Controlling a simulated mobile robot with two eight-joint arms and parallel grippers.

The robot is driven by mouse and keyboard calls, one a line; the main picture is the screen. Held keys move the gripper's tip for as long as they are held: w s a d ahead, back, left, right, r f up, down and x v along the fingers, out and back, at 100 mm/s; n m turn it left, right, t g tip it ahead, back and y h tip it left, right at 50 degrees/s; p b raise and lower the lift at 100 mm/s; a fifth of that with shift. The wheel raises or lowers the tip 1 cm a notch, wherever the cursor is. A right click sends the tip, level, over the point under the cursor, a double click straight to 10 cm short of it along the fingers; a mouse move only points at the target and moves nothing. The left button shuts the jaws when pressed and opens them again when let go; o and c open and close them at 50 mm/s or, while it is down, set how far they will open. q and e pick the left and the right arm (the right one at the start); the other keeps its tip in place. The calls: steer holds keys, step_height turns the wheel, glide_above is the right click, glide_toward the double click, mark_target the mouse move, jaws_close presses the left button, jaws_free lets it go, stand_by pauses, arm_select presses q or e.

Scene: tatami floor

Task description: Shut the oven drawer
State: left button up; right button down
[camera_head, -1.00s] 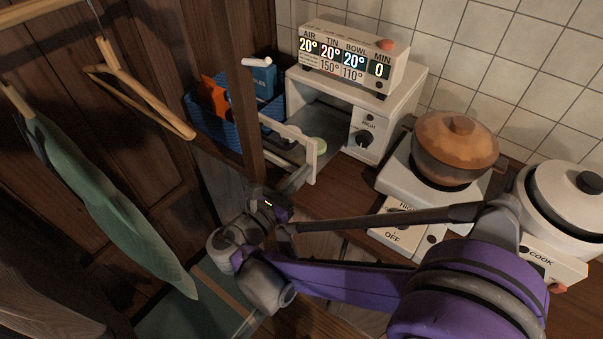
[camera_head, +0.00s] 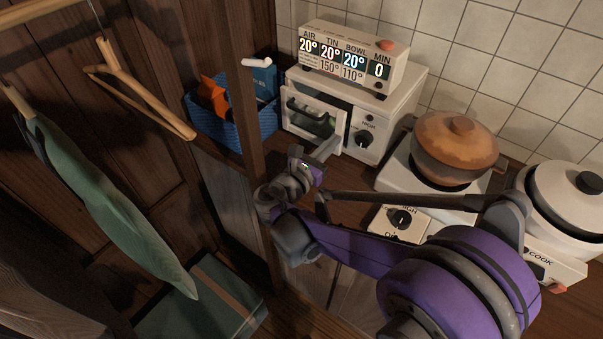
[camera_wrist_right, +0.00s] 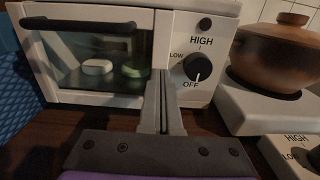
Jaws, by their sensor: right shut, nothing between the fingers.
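The white oven (camera_head: 377,126) stands on the wooden counter against the tiled wall. Its glass-fronted drawer (camera_head: 311,122) sits close to flush with the oven body; in the right wrist view its front (camera_wrist_right: 60,92) shows a dark handle (camera_wrist_right: 78,25) along the top. A white item and a green item show behind the glass. My right gripper (camera_head: 328,150) is in front of the oven, near the drawer's right edge. In the right wrist view its fingers (camera_wrist_right: 161,88) are together and empty, pointing at the oven between drawer and knob. My left gripper is not in view.
A display box (camera_head: 352,58) sits on the oven. A blue basket (camera_head: 218,125) stands left of it, behind a wooden post (camera_head: 246,90). A brown pot (camera_head: 455,148) on a burner and a white cooker (camera_head: 566,200) stand to the right. Clothes hang at left.

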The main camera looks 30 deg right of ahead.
steer(key=x, duration=0.2)
steer(key=shift+w+d, duration=0.1)
steer(key=shift+d, duration=0.15)
steer(key=shift+r, duration=0.25)
